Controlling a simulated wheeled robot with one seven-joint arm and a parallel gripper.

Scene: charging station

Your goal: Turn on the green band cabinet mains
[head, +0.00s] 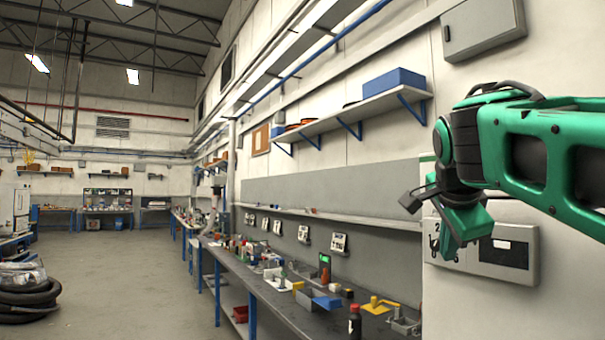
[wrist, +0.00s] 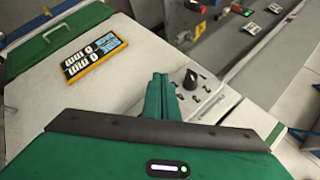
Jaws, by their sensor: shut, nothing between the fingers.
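My gripper (wrist: 160,88) is shut and empty, its green fingers together in the wrist view. Just right of the fingertips is a black rotary knob (wrist: 190,79) on a pale panel, with numbers printed around it. I see no clear contact, and its pointer direction is too small to read surely. The pale cabinet (wrist: 110,38) carries a green band (wrist: 60,38) at upper left and a yellow-and-black label (wrist: 95,53). In the head view my gripper (head: 462,222) is in front of a white switch panel (head: 480,207) and hides the knob area.
A dark window (head: 503,253) is set in the panel. A long workbench (head: 262,290) with several tools and small items runs along the wall to the left. A shelf (head: 350,114) with a blue box (head: 393,83) is above. Open floor (head: 150,265) lies left of the bench.

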